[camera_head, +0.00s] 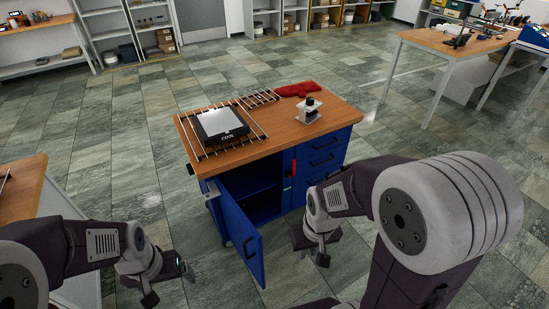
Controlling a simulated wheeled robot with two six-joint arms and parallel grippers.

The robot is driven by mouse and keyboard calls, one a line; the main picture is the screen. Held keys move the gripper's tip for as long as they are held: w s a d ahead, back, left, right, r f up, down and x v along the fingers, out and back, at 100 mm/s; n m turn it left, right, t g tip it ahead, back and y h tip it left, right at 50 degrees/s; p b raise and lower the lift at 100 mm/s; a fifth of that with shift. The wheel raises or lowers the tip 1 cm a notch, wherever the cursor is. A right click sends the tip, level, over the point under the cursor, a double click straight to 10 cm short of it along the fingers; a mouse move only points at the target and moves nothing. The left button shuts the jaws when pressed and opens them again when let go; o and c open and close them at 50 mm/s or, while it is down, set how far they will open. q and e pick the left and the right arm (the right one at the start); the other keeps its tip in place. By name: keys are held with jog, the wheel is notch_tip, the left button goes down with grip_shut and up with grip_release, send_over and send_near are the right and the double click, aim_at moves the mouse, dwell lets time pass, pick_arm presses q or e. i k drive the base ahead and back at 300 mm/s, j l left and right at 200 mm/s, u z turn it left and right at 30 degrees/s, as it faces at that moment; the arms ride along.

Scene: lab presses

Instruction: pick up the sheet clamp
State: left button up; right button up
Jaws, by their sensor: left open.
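A small silver metal block with a black knob (309,113), which looks like the sheet clamp, stands upright on the right part of the wooden top of a blue cabinet (270,143). Nothing touches it. My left gripper (169,284) is open and empty at the lower left, low in front of the cabinet's open door and well away from the block. My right gripper (318,252) hangs below the cabinet top near the drawers, nearer to me than the block. Its fingers are too unclear to tell open from shut.
A wire rack (262,98) holds a black "COOL" pad with a silver plate (220,122). A red cloth or mitt (297,89) lies at the back. The blue door (238,236) swings out towards me. Wooden tables stand at left (19,204) and far right (452,45).

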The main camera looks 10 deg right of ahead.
aim_at(308, 114)
jog(key=l+u, duration=0.1)
jog(key=l, duration=0.35)
jog(key=k+l+u, duration=0.1)
jog(key=l, duration=0.35)
jog(key=i+l+u, duration=0.1)
jog(key=l, duration=0.3)
jog(key=i+l+u, duration=0.1)
jog(key=l, duration=0.3)
jog(key=i+l+u, duration=0.1)
jog(key=i+l, duration=0.15)
jog(key=l, duration=0.15)
jog(key=i+l+u, duration=0.1)
jog(key=l, duration=0.3)
jog(key=i+l+u, duration=0.15)
jog(key=i, duration=0.35)
jog(key=i+l+u, duration=0.2)
jog(key=i+l, duration=0.25)
jog(key=i, duration=0.05)
